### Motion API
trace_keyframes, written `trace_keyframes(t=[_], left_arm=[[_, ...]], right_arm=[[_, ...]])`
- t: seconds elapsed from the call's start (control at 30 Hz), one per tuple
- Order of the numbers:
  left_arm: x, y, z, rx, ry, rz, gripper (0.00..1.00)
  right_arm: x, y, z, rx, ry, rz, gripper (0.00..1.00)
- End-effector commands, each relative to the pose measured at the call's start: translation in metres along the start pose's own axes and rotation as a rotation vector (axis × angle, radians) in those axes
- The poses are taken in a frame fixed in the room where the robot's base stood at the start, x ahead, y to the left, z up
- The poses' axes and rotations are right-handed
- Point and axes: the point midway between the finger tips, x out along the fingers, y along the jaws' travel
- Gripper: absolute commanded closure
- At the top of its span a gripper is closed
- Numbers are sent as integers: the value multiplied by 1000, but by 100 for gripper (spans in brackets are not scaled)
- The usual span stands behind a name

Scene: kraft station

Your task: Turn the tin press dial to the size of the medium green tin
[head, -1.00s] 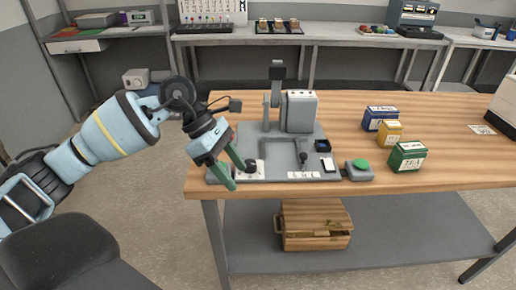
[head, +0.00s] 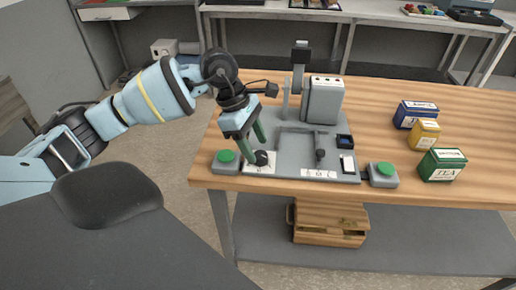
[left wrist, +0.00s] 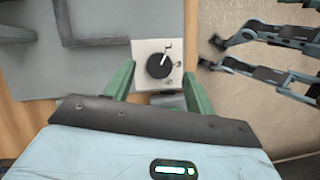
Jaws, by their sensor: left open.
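The press dial is a black round knob (head: 261,158) on a white plate (head: 258,169) at the press's front left corner. In the left wrist view the knob (left wrist: 160,65) has a white pointer line aimed up and right at the letter L; another mark to the right is too small to read. My left gripper (head: 256,142) is open above the dial. In the left wrist view its green fingers (left wrist: 158,88) stand apart below the knob, and I see no contact. The green TEA tin (head: 442,165) stands at the table's right. My right gripper is not clearly visible.
The grey tin press (head: 323,98) stands behind the dial. Green buttons flank it on the left (head: 226,157) and right (head: 384,170). A yellow tin (head: 424,134) and a blue tin (head: 415,114) stand behind the green tin. A wooden crate (head: 330,222) sits on the lower shelf.

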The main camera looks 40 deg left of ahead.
Motion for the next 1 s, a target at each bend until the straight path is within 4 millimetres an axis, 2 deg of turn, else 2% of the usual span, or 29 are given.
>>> trace_keyframes(t=[0.2, 0.53, 0.87, 1.0], left_arm=[[20, 0, 0, 0, -1, 0, 45], [24, 0, 0, 0, -1, 0, 45], [24, 0, 0, 0, -1, 0, 88], [24, 0, 0, 3, -1, -1, 90]], right_arm=[[2, 1, -8, -3, 16, 1, 53], [1, 1, -6, -3, 11, 1, 53], [-1, 1, -1, -3, 2, 0, 53], [-1, 1, 0, -3, 1, 0, 53]])
